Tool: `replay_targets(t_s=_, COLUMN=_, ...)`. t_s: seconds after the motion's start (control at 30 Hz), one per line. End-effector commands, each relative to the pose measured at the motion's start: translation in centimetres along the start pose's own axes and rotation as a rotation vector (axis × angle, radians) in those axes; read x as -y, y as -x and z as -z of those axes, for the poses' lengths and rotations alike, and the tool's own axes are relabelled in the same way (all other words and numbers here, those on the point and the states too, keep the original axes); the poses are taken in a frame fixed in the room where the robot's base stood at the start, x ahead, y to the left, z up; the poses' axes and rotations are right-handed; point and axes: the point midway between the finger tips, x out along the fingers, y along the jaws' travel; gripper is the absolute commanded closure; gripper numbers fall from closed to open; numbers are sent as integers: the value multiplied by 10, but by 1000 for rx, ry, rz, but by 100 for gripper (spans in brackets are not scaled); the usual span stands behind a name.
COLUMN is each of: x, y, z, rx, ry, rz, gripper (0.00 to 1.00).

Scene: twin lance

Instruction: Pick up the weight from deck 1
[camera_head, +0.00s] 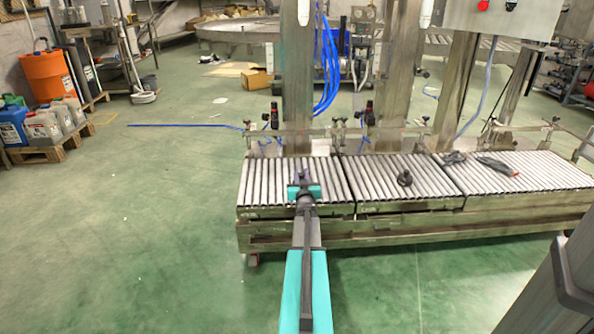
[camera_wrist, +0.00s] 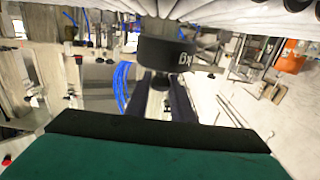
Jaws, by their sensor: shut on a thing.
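My gripper (camera_head: 304,178) is over the left roller deck (camera_head: 262,192) in the head view. In the wrist view, which is upside down, its dark fingers (camera_wrist: 163,84) reach up to a black weight (camera_wrist: 165,52) with "kg" lettering on its side. The gripper is shut on this weight. The rollers show just beyond the weight, and I cannot tell whether it touches them. In the head view the weight is hard to make out, mostly hidden by my gripper and arm.
A dark ring-like object (camera_head: 404,178) lies on the middle roller section. Dark objects (camera_head: 492,165) lie on the right section. A steel post (camera_head: 297,80) and clamps stand behind the left deck. The green floor to the left is mostly clear.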

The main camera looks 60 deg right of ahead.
Motion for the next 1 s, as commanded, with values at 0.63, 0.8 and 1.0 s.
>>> replay_targets(t_s=0.63, x=-36, y=78, z=12, rx=-5, ry=-1, rz=0, gripper=100)
replay_targets(t_s=0.8, x=-40, y=87, z=13, rx=-6, ry=0, rz=1, gripper=100)
replay_targets(t_s=1.0, x=-42, y=90, z=12, rx=-5, ry=-1, rz=1, gripper=100)
